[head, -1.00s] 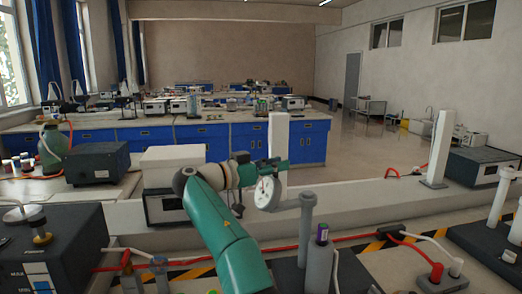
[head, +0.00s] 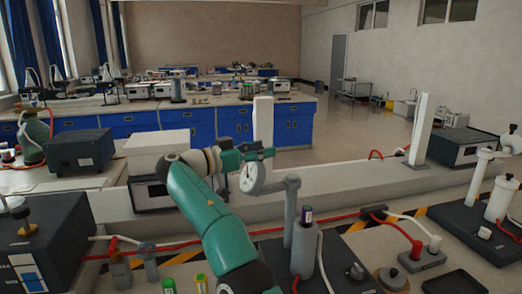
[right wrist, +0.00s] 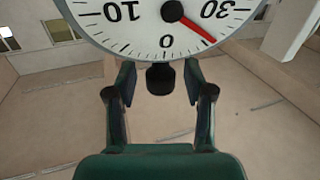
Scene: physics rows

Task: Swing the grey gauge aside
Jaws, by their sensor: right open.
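The grey gauge (head: 251,178) is a round white-faced dial on a grey swing arm (head: 280,186). The arm joins an upright grey post (head: 291,212) on the bench. My right gripper (head: 262,154) is at the top of the gauge in the head view. In the right wrist view the dial (right wrist: 165,28) fills the top, with a red needle and black numbers. My right gripper (right wrist: 160,80) is open there, with one finger on each side of a short black stem (right wrist: 160,78) at the dial's rim. I cannot tell whether the fingers touch it. My left gripper is not in view.
A grey bottle (head: 304,247) stands close to the post. Red and white cables (head: 340,222) cross the bench. A dark box (head: 40,243) is at the left, and a dark base with white posts (head: 475,240) at the right. A white upright (head: 263,122) stands behind the gripper.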

